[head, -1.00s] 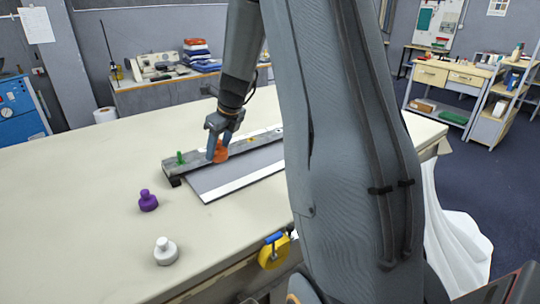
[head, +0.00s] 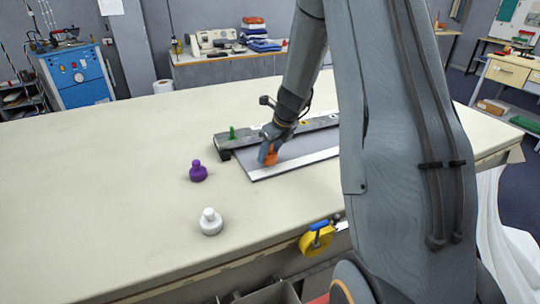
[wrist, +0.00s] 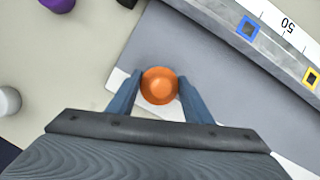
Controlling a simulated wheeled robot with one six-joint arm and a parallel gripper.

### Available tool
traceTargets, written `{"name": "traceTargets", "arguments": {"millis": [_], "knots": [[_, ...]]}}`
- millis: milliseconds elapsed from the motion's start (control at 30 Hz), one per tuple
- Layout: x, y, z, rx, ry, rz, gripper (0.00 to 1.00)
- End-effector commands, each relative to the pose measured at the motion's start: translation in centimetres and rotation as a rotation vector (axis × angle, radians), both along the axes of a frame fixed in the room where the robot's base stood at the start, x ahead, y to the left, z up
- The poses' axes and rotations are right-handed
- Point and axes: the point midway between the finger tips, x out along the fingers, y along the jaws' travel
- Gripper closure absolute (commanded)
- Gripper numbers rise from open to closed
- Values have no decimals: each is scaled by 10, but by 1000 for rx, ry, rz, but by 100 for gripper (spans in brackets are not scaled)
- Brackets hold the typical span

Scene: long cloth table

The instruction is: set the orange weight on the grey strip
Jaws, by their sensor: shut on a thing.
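My gripper (wrist: 160,80) is shut on the orange weight (wrist: 159,87), with one blue finger on each side of it. In the head view the weight (head: 271,157) shows beside the blue fingers (head: 267,150), over the near left part of the grey strip (head: 293,152). The wrist view looks down on the weight against the grey strip (wrist: 175,45), near its white-edged end. Whether the weight touches the strip or hangs just above it, I cannot tell.
A long grey bar (head: 255,139) with a green peg (head: 232,133) lies along the strip's far side; its scale and coloured squares show in the wrist view. A purple weight (head: 198,172) and a white weight (head: 211,222) stand on clear cloth at left.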

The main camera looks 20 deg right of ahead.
Motion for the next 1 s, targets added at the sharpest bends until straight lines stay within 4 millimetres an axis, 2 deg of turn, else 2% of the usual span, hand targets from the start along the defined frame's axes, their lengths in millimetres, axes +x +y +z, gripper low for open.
{"name": "traceTargets", "arguments": {"millis": [167,567,600,667,1000], "knots": [[1,0,-14,-2,-2,0,100],[1,0,-18,-1,-3,-1,100],[0,0,-18,-1,0,0,47],[0,0,-18,-1,0,0,37],[0,0,-16,-1,0,1,35]]}}
